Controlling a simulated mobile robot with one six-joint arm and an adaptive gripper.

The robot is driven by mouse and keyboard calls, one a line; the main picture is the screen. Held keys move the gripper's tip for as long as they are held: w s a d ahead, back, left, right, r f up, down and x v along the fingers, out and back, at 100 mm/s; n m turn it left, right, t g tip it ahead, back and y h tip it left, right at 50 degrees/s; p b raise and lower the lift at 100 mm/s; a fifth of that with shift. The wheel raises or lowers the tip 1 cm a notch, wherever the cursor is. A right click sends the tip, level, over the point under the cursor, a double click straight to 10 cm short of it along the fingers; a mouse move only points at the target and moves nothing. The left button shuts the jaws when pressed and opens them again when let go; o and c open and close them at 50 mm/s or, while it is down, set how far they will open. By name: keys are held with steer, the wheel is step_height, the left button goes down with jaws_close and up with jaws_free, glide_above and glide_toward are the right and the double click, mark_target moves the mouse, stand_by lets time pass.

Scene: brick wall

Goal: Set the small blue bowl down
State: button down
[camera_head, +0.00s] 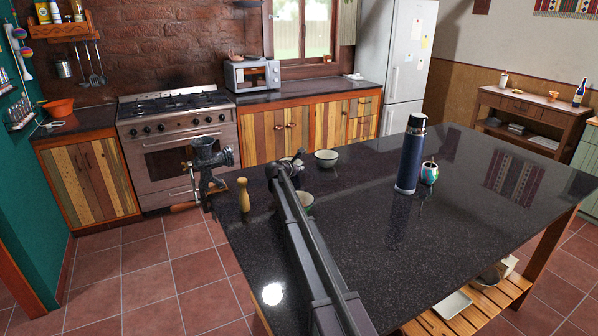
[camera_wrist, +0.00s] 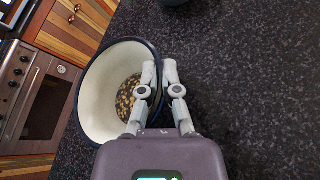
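My gripper (camera_wrist: 160,72) is shut on the rim of a bowl (camera_wrist: 104,82) in the wrist view. One finger is inside the rim and the other outside. The bowl has a dark blue rim, a cream inside and a speckled brown patch at its bottom. It appears tilted in this view, near the edge of the black counter; I cannot tell whether it touches the top. In the head view my gripper (camera_head: 290,165) is at the left far part of the island (camera_head: 400,250), and the held bowl is not clearly made out there.
A wooden pepper mill (camera_head: 243,195) and a meat grinder (camera_head: 208,160) stand left. A blue flask (camera_head: 410,155) and a cup (camera_head: 429,173) stand right. Middle counter is clear.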

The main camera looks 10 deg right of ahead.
steer(key=shift+f, duration=0.1)
steer(key=c, duration=0.8)
jaws_free()
steer(key=shift+r, duration=0.2)
steer(key=p+v, duration=0.4)
steer(key=v, duration=0.8)
steer(key=shift+f, duration=0.1)
